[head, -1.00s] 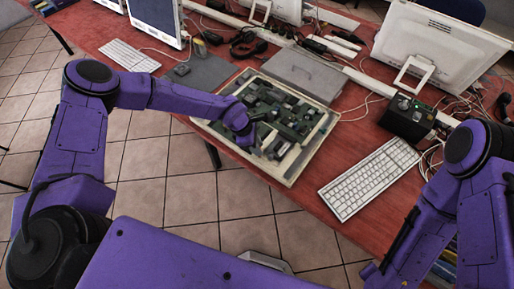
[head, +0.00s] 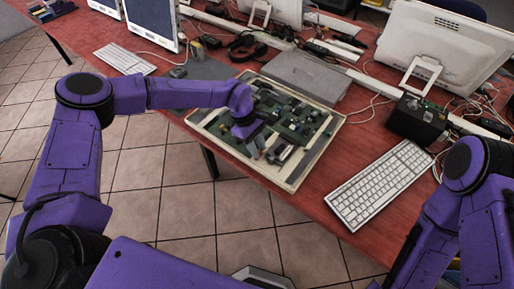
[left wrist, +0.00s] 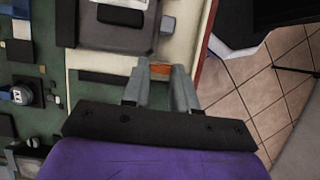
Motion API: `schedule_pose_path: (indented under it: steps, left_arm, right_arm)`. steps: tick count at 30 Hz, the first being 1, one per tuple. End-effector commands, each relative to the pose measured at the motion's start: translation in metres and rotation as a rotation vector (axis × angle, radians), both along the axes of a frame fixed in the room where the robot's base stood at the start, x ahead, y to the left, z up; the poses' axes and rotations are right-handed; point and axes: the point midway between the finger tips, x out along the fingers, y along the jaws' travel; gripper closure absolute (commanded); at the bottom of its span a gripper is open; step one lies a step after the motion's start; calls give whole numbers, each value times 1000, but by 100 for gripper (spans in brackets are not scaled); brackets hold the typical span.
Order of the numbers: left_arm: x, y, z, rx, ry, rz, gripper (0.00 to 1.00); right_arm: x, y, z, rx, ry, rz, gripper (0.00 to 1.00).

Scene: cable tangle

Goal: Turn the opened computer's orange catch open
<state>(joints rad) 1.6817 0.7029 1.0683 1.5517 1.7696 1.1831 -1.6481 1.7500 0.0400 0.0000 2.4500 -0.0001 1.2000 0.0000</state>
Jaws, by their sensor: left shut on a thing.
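The opened computer (head: 292,182) lies flat on the red table, its pale frame around a green circuit board (head: 305,115). My left gripper (head: 256,148) points down over the near part of the board. In the left wrist view the orange catch (left wrist: 160,69) shows as a small strip between the fingertips of my left gripper (left wrist: 160,78), which is shut on it. The catch lies at the computer's pale edge, beside a dark grey part (left wrist: 120,38). In the head view the catch is hidden. My right arm is at the right, its gripper out of view.
A white keyboard (head: 380,185) lies right of the computer. A black box (head: 417,118) and a white monitor (head: 440,45) stand behind it. A grey panel (head: 305,75) lies beyond the computer. The table's near edge is close to the computer.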

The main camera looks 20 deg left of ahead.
Motion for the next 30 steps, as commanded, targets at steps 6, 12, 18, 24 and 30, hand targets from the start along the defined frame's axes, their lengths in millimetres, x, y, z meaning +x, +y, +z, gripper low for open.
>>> schedule_pose_path:
  steps: [6, 12, 18, 24, 30]
  left_arm:
    - [1, 1, 1, 2, -4, -8, 100]
    - [1, 1, 1, 1, -5, -8, 100]
    - [1, 1, 0, 1, -4, -7, 47]
    - [1, 1, 1, 1, -3, -8, 47]
    - [6, 12, 27, 0, -7, -6, 47]
  right_arm:
    - [0, 0, -1, 0, 0, 0, 57]
    - [0, 0, -1, 0, 0, 0, 57]
    - [0, 0, -1, 0, 0, 0, 57]
    - [0, 0, -1, 0, 0, 0, 57]
    - [0, 0, -11, 0, 0, 0, 57]
